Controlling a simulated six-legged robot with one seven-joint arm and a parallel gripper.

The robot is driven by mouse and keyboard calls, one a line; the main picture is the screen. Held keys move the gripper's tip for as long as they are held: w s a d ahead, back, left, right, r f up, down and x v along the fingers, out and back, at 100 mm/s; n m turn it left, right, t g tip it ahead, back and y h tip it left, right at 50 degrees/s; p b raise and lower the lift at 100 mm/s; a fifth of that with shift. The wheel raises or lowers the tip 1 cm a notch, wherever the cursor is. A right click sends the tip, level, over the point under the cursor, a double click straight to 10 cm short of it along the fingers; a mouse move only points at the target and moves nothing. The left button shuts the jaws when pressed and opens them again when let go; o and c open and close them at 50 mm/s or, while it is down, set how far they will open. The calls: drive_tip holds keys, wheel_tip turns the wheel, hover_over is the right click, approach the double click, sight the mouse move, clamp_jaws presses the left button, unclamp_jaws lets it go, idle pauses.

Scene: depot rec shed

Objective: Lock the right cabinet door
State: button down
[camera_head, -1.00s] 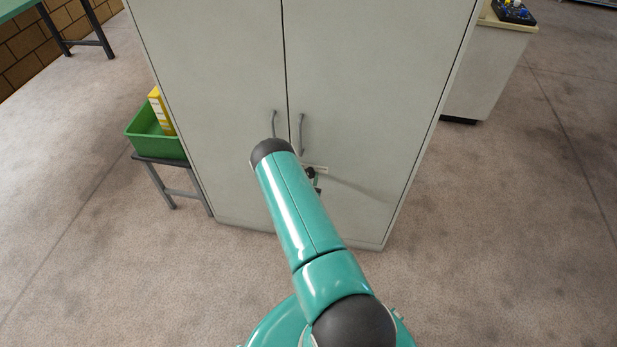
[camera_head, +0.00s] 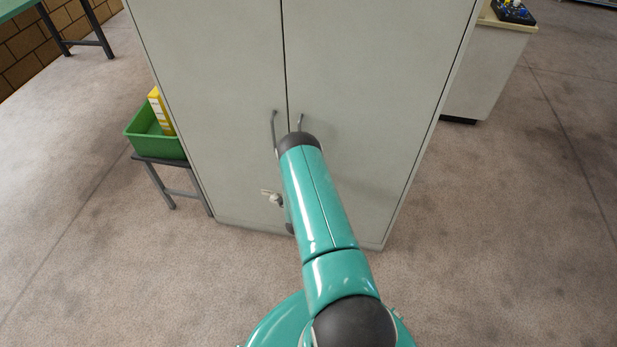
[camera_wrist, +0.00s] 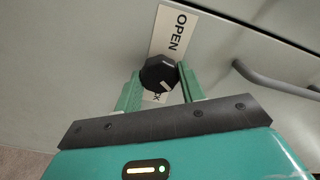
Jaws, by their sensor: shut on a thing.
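My gripper (camera_wrist: 160,82) is shut on a black faceted knob (camera_wrist: 159,72) in the wrist view, one green finger on each side. The knob sits on a white label (camera_wrist: 175,30) that reads OPEN at one end; the other word is mostly covered, with only its last letters showing. A pale mark shows on the knob, but I cannot tell its exact setting. The door seam and a grey handle (camera_wrist: 275,83) place the knob on the right cabinet door (camera_head: 385,90). In the head view, my arm hides this knob and my gripper.
The left cabinet door (camera_head: 210,80) is closed, with its own label and pale knob (camera_head: 275,198) low near the seam. A green bin (camera_head: 150,144) with a yellow box (camera_head: 160,110) stands on a stool at left. The floor (camera_head: 530,220) at right is clear.

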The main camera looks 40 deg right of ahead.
drive_tip(key=shift+m, duration=0.9)
drive_tip(key=c, duration=0.9)
unclamp_jaws()
drive_tip(key=shift+o, duration=0.2)
drive_tip(key=v, duration=1.3)
drive_tip(key=shift+s+a, duration=0.25)
drive_tip(key=shift+a, duration=0.05)
drive_tip(key=shift+w+r, duration=0.1)
